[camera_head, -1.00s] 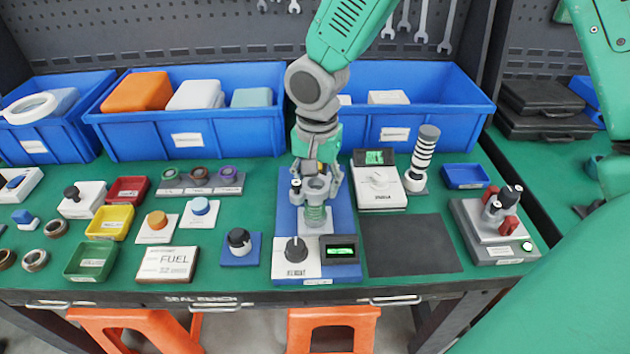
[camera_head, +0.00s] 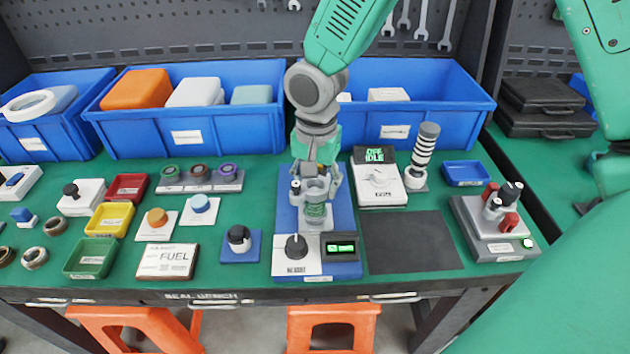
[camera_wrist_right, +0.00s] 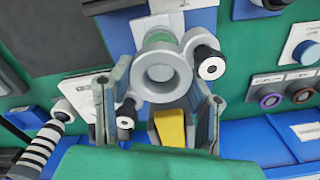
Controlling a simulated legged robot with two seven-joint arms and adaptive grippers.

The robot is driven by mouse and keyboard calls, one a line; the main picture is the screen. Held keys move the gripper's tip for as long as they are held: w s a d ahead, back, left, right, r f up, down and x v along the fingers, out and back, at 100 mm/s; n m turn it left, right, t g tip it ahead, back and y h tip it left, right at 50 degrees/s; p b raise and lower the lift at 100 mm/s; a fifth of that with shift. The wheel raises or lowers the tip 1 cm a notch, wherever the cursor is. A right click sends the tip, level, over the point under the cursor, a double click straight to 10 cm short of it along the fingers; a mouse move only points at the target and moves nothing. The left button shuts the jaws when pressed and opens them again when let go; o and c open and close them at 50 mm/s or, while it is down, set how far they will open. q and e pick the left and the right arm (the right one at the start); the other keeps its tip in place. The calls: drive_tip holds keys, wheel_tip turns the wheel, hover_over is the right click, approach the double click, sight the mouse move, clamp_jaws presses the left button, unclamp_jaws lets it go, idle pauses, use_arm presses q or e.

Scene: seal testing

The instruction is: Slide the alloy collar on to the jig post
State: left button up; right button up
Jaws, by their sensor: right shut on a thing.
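The alloy collar is a grey ring with two black-tipped side knobs. In the head view the collar (camera_head: 316,188) is in my right gripper (camera_head: 316,192), over the blue-based jig (camera_head: 343,215). A green-banded upright (camera_head: 315,212) stands directly below it, which looks like the jig post. In the right wrist view the collar (camera_wrist_right: 162,72) faces the camera, between the fingers of my right gripper (camera_wrist_right: 160,95). Green shows just behind its rim (camera_wrist_right: 158,38). I cannot tell whether the post is inside the bore. My left gripper is not in view.
The jig base carries a black knob (camera_head: 296,246) and a small green-lit display (camera_head: 340,247). A dark mat (camera_head: 412,243) lies to its right. Behind are a white tester (camera_head: 378,185) and a striped post (camera_head: 425,150). Blue bins (camera_head: 190,137) line the back.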

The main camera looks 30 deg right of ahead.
drive_tip(key=shift+f, duration=0.2)
idle(0.3)
drive_tip(key=o, duration=1.3)
wheel_tip(320, 180, up, 7)
drive_tip(key=p, duration=0.7)
drive_tip(key=shift+s, duration=0.1)
